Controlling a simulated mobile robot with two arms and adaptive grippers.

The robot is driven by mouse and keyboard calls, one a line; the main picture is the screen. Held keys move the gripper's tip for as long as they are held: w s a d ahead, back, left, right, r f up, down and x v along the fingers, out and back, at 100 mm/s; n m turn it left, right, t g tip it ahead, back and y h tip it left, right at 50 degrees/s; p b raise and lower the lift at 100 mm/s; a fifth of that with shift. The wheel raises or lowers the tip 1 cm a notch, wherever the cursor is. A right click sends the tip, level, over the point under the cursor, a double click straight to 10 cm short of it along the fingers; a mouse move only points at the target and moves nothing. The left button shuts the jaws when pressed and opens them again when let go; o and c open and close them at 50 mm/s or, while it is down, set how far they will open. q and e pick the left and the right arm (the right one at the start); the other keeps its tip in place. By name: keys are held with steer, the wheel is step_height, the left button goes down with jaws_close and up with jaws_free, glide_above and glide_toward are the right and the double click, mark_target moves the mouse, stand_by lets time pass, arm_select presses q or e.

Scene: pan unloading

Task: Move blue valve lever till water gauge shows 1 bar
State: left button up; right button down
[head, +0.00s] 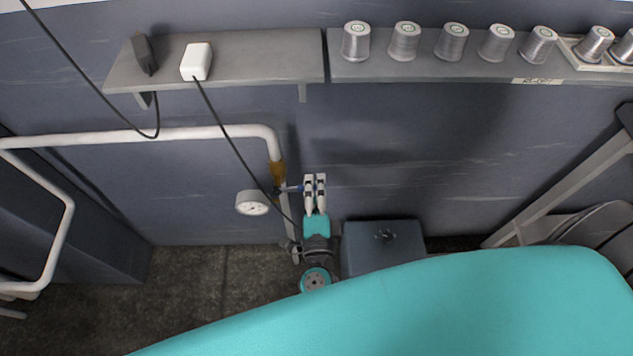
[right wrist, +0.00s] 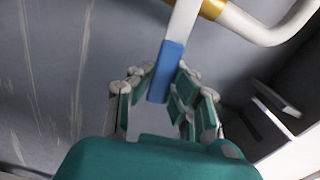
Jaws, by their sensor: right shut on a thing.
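The blue valve lever (right wrist: 166,72) shows in the right wrist view as a pale arm with a blue grip running down between the fingers. My right gripper (head: 315,182) is shut on this lever. In the head view only a small bit of the blue lever (head: 295,189) shows left of the fingers, beside the vertical pipe. The round white water gauge (head: 252,203) is left of that pipe, and its needle is too small to read. My left gripper is not in view.
A white pipe (head: 200,133) runs along the wall and bends down to a brass-coloured joint (head: 277,172). A dark cable hangs from a white box (head: 196,61) past the gauge. A grey box (head: 382,245) stands right of my arm. A shelf (head: 440,70) holds several metal spools.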

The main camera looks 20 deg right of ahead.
steer(key=r+n+p, duration=0.1)
steer(key=n+p, duration=0.1)
steer(key=r+p, duration=0.1)
steer(key=shift+w+a+r+n+p, duration=0.1)
steer(key=shift+a+r+n+p, duration=0.2)
steer(key=shift+n+p, duration=0.1)
steer(key=shift+n, duration=0.4)
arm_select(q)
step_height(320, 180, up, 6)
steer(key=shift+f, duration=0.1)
arm_select(e)
steer(key=shift+f, duration=0.1)
steer(key=c, duration=1.2)
jaws_free()
steer(key=shift+a, duration=0.1)
steer(key=v, duration=1.2)
